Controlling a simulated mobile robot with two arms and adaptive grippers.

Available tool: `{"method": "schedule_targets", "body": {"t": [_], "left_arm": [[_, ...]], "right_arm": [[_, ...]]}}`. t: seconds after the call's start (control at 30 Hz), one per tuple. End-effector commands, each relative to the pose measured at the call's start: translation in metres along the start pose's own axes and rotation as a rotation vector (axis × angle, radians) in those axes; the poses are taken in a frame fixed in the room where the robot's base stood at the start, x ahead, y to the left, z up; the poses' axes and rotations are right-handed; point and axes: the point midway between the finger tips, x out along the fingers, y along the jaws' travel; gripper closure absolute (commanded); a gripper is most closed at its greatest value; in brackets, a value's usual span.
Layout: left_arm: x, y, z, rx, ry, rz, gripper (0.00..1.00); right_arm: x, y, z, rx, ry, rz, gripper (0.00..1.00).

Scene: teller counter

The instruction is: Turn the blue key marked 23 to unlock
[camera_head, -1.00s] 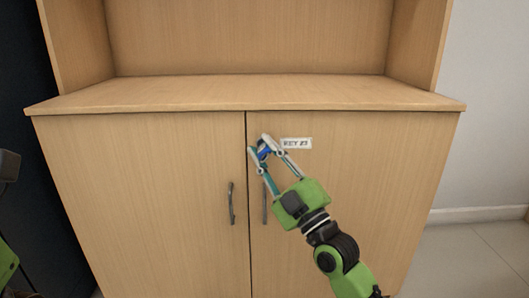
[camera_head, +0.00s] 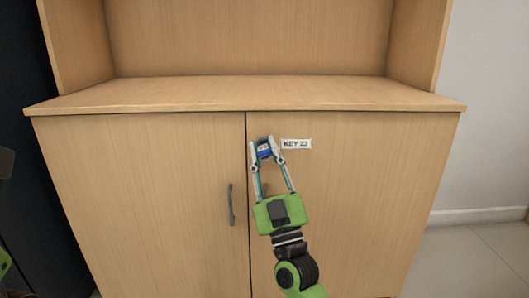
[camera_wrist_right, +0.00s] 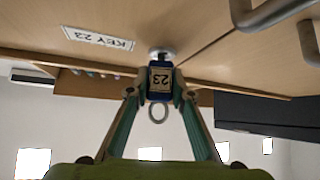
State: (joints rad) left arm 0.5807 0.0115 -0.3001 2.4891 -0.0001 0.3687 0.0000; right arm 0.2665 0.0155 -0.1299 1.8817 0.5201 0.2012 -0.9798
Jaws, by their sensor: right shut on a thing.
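The blue key (camera_head: 264,149) sits at the lock near the top inner corner of the right cabinet door (camera_head: 350,190). In the right wrist view the key (camera_wrist_right: 160,96) shows a pale tag reading 23, with a ring hanging from it and a round metal lock (camera_wrist_right: 161,54) behind it. A white label "KEY 23" (camera_head: 296,144) is beside it on the door. My right gripper (camera_head: 265,152) is shut on the blue key, a finger on each side. How far the key sits in the lock is hidden. Only a sliver of my left arm shows at the left edge; its gripper is not visible.
The left door (camera_head: 150,190) has a dark vertical handle (camera_head: 231,204). The right door's handle is mostly behind my right gripper. The wooden countertop (camera_head: 240,92) above overhangs the doors and is bare. Open floor lies at the right.

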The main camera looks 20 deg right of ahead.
Motion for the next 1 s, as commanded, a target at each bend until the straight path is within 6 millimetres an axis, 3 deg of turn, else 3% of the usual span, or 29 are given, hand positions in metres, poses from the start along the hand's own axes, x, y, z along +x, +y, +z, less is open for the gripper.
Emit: {"method": "schedule_targets", "body": {"t": [0.93, 0.97, 1.0], "left_arm": [[-0.0014, -0.0017, 0.005, -0.002, -0.015, -0.007, 0.78], [-0.0019, -0.0017, 0.0052, -0.003, -0.015, -0.007, 0.78], [-0.0028, -0.0017, 0.0044, -0.002, -0.013, -0.007, 0.78]], "right_arm": [[0.0016, -0.001, -0.0012, 0.24, -0.002, 0.243, 0.95], [0.0014, -0.0002, -0.0008, 0.25, -0.002, 0.256, 0.76], [0.001, 0.0007, -0.0007, 0.244, 0.0, 0.252, 0.66]]}}
